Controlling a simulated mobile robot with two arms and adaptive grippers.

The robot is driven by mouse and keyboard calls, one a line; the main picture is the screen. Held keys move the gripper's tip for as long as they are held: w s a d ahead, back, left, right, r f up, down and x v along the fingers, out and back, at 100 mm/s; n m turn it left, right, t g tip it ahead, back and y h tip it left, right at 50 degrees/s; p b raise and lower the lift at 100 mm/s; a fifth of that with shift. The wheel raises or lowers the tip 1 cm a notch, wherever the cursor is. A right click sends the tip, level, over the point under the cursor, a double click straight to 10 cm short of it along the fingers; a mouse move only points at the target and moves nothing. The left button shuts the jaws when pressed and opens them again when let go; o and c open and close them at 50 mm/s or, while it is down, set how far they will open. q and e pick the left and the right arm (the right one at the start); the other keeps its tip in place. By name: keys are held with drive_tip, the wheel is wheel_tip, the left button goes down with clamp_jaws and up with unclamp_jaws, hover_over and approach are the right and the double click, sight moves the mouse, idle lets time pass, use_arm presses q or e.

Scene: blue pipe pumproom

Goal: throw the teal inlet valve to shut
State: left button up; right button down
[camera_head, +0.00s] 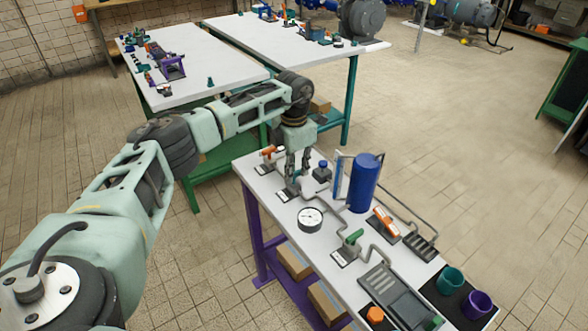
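A green-handled valve (353,238) stands apart, nearer the front, beyond the round gauge (310,219). My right gripper is not in view.
A blue tank (363,184) stands upright close to the right of the gripper. Orange-handled valves (385,223) (268,152), grey pipes, a grey tray (380,289), a teal cup (450,281) and a purple cup (477,305) crowd the bench. Two white tables (205,62) stand behind.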

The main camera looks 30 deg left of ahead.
sight(293, 173)
use_arm(q)
drive_tip(key=o, duration=0.3)
drive_tip(key=shift+o, duration=0.2)
wheel_tip(293, 173, up, 12)
idle(0.4)
drive_tip(key=shift+s+f, duration=0.1)
idle(0.4)
